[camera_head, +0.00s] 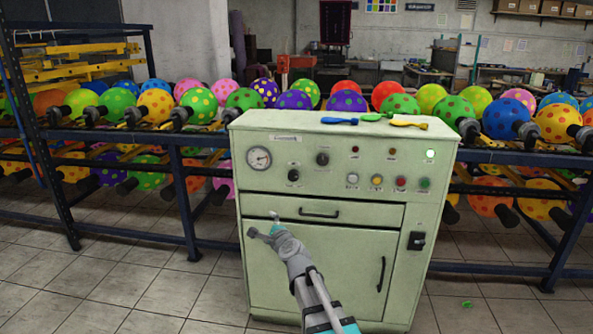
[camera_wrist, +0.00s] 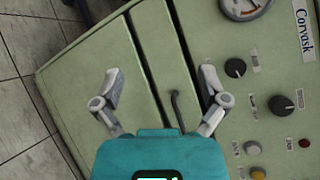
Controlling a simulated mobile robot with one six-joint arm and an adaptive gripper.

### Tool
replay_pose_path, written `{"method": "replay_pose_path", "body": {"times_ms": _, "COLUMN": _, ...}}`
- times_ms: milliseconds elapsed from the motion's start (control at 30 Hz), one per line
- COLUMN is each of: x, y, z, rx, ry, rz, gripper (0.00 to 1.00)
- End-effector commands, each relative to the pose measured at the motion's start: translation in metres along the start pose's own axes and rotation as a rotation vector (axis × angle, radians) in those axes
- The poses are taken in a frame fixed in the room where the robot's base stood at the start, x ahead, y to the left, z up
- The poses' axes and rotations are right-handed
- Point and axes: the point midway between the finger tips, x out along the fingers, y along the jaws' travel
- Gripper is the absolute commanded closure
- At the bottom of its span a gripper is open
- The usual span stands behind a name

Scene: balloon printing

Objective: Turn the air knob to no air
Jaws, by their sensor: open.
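The pale green control cabinet (camera_head: 330,200) carries two black knobs on its upper panel. The lower knob (camera_head: 293,175) is below and right of the round gauge (camera_head: 258,159); the upper knob (camera_head: 322,158) is farther right. In the wrist view they are the knob nearer the gauge (camera_wrist: 235,67) and the larger-looking knob (camera_wrist: 287,103). I cannot tell which is the air knob or read their labels. My gripper (camera_head: 263,224) is open and empty in front of the drawer area, below and left of both knobs. Its spread fingers (camera_wrist: 162,88) also show in the wrist view, touching neither knob.
A drawer handle (camera_head: 320,213) and a door handle (camera_head: 381,274) stick out of the cabinet front. Coloured buttons (camera_head: 376,180) sit right of the knobs. Racks of dotted balloons (camera_head: 155,104) stand behind. The tiled floor (camera_head: 120,290) at left is clear.

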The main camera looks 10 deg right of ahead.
Motion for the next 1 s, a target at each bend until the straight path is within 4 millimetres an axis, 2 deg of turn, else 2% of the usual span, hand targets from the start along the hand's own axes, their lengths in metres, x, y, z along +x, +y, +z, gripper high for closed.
{"method": "replay_pose_path", "body": {"times_ms": 33, "x": 0.007, "y": -0.022, "z": 0.002, "rx": 0.099, "ry": 0.023, "rz": -0.060, "gripper": 0.07}}
{"method": "replay_pose_path", "body": {"times_ms": 200, "x": 0.015, "y": -0.069, "z": -0.009, "rx": 0.440, "ry": 0.107, "rz": -0.262, "gripper": 0.07}}
{"method": "replay_pose_path", "body": {"times_ms": 400, "x": 0.017, "y": -0.097, "z": -0.027, "rx": 0.774, "ry": 0.195, "rz": -0.441, "gripper": 0.07}}
{"method": "replay_pose_path", "body": {"times_ms": 600, "x": 0.014, "y": -0.104, "z": -0.039, "rx": 0.936, "ry": 0.241, "rz": -0.531, "gripper": 0.07}}
{"method": "replay_pose_path", "body": {"times_ms": 1000, "x": 0.013, "y": -0.103, "z": -0.041, "rx": 0.962, "ry": 0.247, "rz": -0.544, "gripper": 0.07}}
